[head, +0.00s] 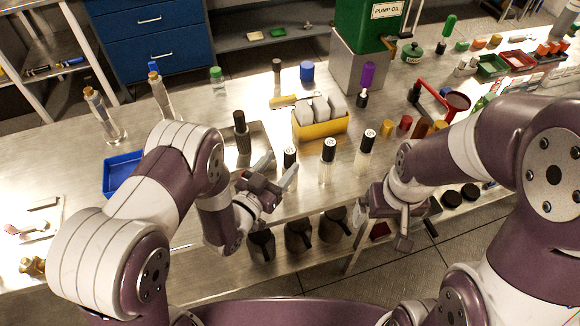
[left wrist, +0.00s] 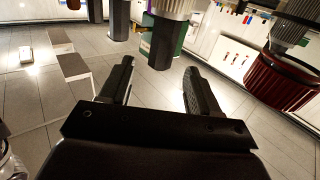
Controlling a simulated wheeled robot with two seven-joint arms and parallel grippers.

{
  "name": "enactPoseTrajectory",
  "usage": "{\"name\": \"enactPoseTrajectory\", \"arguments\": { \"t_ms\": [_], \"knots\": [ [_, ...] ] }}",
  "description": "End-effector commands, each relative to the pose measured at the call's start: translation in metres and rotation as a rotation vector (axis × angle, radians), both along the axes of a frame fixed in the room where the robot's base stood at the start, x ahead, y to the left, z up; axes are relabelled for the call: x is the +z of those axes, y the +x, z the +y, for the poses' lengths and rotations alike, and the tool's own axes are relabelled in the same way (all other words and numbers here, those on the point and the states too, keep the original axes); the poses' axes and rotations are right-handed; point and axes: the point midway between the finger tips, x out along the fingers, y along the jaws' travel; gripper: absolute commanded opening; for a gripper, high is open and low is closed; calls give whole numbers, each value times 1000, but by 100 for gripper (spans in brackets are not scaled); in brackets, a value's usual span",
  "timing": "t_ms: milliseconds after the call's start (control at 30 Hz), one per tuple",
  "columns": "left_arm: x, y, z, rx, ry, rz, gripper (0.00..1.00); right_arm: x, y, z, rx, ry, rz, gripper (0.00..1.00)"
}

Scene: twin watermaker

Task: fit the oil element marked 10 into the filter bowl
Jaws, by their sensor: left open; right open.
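Three pale cylinders with black caps and small white number labels stand upright on the bench: the left one (head: 290,158), the middle one (head: 327,160) and the right one (head: 366,150). The numbers are too small to read surely, so I cannot tell which is marked 10. My left gripper (head: 279,172) is open and empty beside the left one. In the left wrist view, a ribbed cylinder with a black end (left wrist: 165,40) shows beyond the open fingers (left wrist: 158,88). My right gripper (head: 385,222) is open and empty at the bench's front edge. Dark cups (head: 299,235) hang there; I cannot tell which is the filter bowl.
A yellow box (head: 322,128) with grey blocks stands behind the cylinders. A tall dark cylinder (head: 242,133) stands on a grey tray to the left. A blue tray (head: 118,178) lies further left.

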Motion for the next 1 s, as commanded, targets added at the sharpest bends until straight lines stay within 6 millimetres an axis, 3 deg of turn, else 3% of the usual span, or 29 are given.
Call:
{"name": "enactPoseTrajectory", "arguments": {
  "t_ms": [300, 567, 767, 1000],
  "knots": [
    [-1, 43, -25, 0, 1, 1, 62, 18, 0, 0, 0, 0, 0, 100],
    [-4, 48, -28, 1, 0, 2, 62, 17, 0, 0, 0, 0, 0, 100],
    [-3, 48, -28, 1, 0, 2, 0, 17, 0, 0, 0, 0, 0, 100],
    [-3, 48, -28, 1, 1, 1, 0, 17, 0, 0, 0, 0, 0, 100]
  ]
}}
